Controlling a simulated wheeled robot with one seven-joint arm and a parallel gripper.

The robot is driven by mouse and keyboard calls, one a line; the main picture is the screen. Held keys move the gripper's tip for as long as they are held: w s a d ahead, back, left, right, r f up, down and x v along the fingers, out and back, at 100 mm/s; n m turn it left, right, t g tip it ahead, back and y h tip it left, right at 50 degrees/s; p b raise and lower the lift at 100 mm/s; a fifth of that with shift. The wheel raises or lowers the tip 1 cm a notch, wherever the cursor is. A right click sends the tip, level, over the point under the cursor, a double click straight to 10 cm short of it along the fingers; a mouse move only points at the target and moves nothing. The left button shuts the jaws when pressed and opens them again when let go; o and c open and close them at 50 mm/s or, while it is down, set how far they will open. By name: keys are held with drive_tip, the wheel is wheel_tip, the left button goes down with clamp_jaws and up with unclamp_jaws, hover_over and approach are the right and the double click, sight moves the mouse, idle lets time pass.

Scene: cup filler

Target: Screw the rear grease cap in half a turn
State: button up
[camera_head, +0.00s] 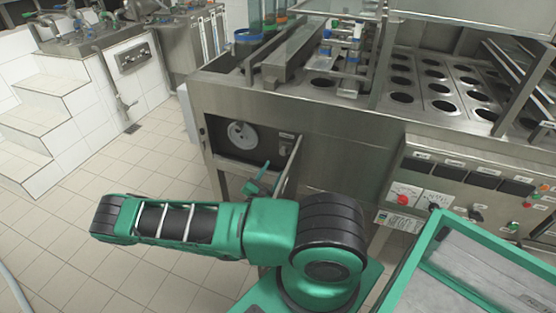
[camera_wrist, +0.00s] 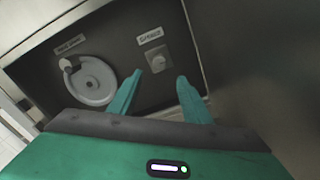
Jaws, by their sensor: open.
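My gripper (camera_wrist: 160,77) is open, with one green finger on each side below the fitting. The fingers look apart from it and nothing is between them. In the head view my gripper (camera_head: 257,178) is partly hidden, in front of the recess at the machine's left end.
A grey handwheel (camera_wrist: 92,80) with a knob is left of the fitting; the head view shows it too (camera_head: 242,135). An opened panel door (camera_head: 291,165) stands right of the recess, close to my gripper. The tiled floor (camera_head: 150,165) at left is clear.

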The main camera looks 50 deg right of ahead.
sight(282, 153)
drive_tip(key=w+d+n, duration=0.1)
drive_tip(key=d+n, duration=0.1)
drive_tip(key=d, duration=0.1)
drive_tip(key=w+d+n, duration=0.2)
drive_tip(key=d+n, duration=0.1)
drive_tip(key=d, duration=0.1)
drive_tip(key=w+d+n, duration=0.1)
drive_tip(key=d+n, duration=0.2)
drive_tip(key=shift+w+d+r, duration=0.15)
drive_tip(key=shift+d+r, duration=0.05)
idle(0.4)
drive_tip(key=c, duration=1)
drive_tip(key=shift+a, duration=0.35)
drive_tip(key=shift+c, duration=0.2)
drive_tip(key=shift+d, duration=0.3)
